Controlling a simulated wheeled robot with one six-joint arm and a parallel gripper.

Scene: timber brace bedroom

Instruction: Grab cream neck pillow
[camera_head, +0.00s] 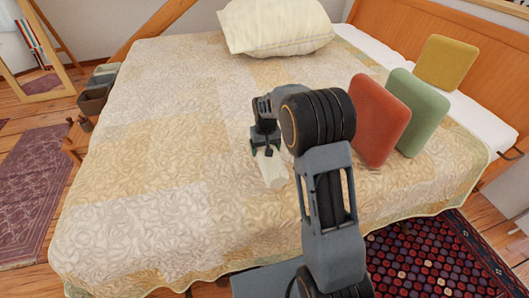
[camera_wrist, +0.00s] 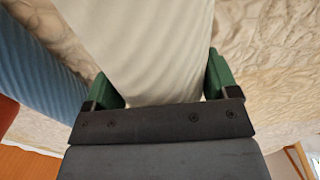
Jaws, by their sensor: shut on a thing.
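The cream neck pillow (camera_head: 272,172) is a pale, rounded roll on the quilt near the middle of the bed. In the wrist view the cream pillow (camera_wrist: 150,45) fills the space between the two green-sided fingers. My gripper (camera_head: 265,142) points down over the pillow's far end and is shut on it; in the wrist view my gripper (camera_wrist: 162,82) has a finger on each side of it. Part of the pillow is hidden by my gripper and arm. I cannot tell whether it is clear of the quilt.
A blue thing (camera_wrist: 38,60) lies left of the pillow in the wrist view. Red (camera_head: 378,120), green (camera_head: 416,112) and yellow (camera_head: 447,62) cushions stand to the right. A large cream pillow (camera_head: 275,28) lies at the back. The bed (camera_head: 140,190) is clear on the left.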

